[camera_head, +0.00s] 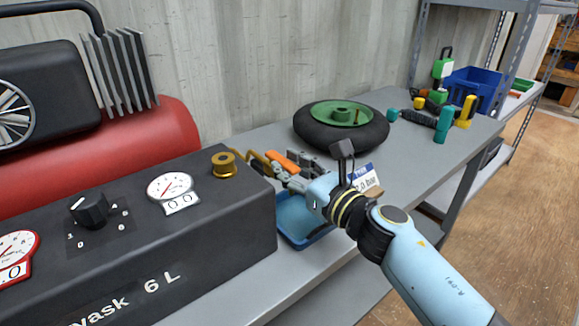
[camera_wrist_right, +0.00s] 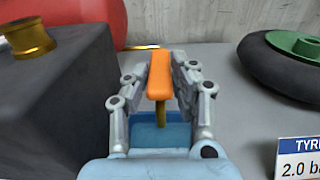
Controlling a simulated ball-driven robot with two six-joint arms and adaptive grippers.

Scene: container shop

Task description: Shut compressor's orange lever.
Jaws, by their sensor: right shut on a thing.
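The compressor has a red tank (camera_head: 150,140) and a black box (camera_head: 160,250) with dials and a brass fitting (camera_head: 224,165). The orange lever (camera_head: 284,161) sits just right of the box, by a bent brass pipe (camera_head: 258,158). My right gripper (camera_head: 292,172) comes in from the right and is shut on the lever. In the right wrist view the lever (camera_wrist_right: 159,80) lies between the fingers of my gripper (camera_wrist_right: 160,68), with a brass stem below it. The fingers partly hide the valve under the lever. My left gripper is not in view.
A blue tray (camera_head: 292,232) lies under my right gripper. A black wheel with a green hub (camera_head: 342,126) and a tyre pressure sign (camera_head: 365,178) stand close by. Tools and a blue crate (camera_head: 472,88) are at the far right.

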